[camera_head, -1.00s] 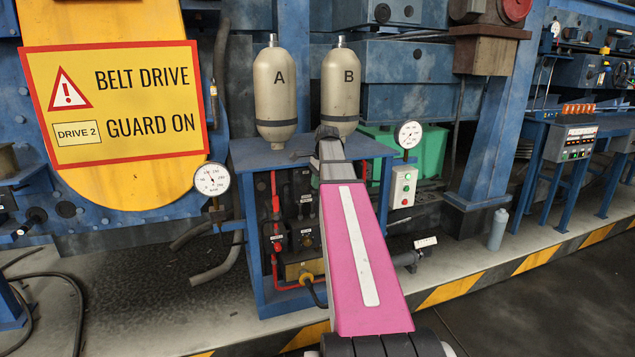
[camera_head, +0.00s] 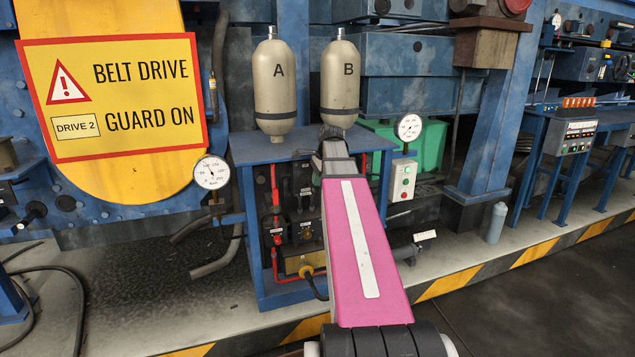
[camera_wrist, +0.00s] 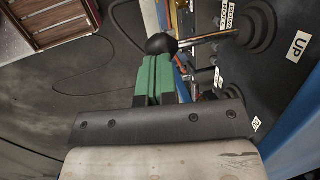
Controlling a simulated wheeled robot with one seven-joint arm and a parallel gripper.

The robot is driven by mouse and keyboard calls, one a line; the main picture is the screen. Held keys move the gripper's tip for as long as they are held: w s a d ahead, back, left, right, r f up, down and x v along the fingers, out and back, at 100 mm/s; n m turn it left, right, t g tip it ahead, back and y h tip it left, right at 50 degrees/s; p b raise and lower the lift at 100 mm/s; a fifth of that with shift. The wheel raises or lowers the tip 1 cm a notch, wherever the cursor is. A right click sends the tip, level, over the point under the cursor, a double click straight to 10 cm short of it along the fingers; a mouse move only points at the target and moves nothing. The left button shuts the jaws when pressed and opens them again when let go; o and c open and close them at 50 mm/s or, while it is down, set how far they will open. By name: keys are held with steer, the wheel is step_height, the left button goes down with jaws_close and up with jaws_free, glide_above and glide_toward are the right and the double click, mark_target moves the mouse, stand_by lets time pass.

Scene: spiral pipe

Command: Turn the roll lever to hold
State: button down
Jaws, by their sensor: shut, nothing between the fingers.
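In the wrist view a lever with a black ball knob (camera_wrist: 161,44) and a metal rod runs right to a round black boot (camera_wrist: 258,27) on a dark panel. In the head view the gripper is hidden behind my pink arm, in front of the blue cabinet (camera_head: 255,240).
Tanks A (camera_head: 275,85) and B (camera_head: 340,85) stand on the cabinet top. A left gauge (camera_head: 212,172) and a right gauge (camera_head: 409,127) flank it. A green-and-red button box (camera_head: 403,180) is at right. A slatted brown thing (camera_wrist: 50,22) lies upper left in the wrist view.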

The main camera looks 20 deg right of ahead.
steer(key=v, duration=1.3)
steer(key=s+a+f+n, duration=0.5)
steer(key=a+f+n, duration=0.1)
steer(key=f, duration=0.8)
steer(key=s+a+f+n+g+h, duration=0.1)
steer(key=s+a+f+n, duration=0.4)
steer(key=a+f, duration=0.4)
steer(key=s+a+f+n+g+h, duration=0.1)
steer(key=s+a+f+n, duration=0.4)
steer(key=f, duration=1.4)
steer(key=a+n, duration=0.2)
steer(key=shift+s+a, duration=0.3)
steer(key=shift+s, duration=0.05)
steer(key=shift+f, duration=0.1)
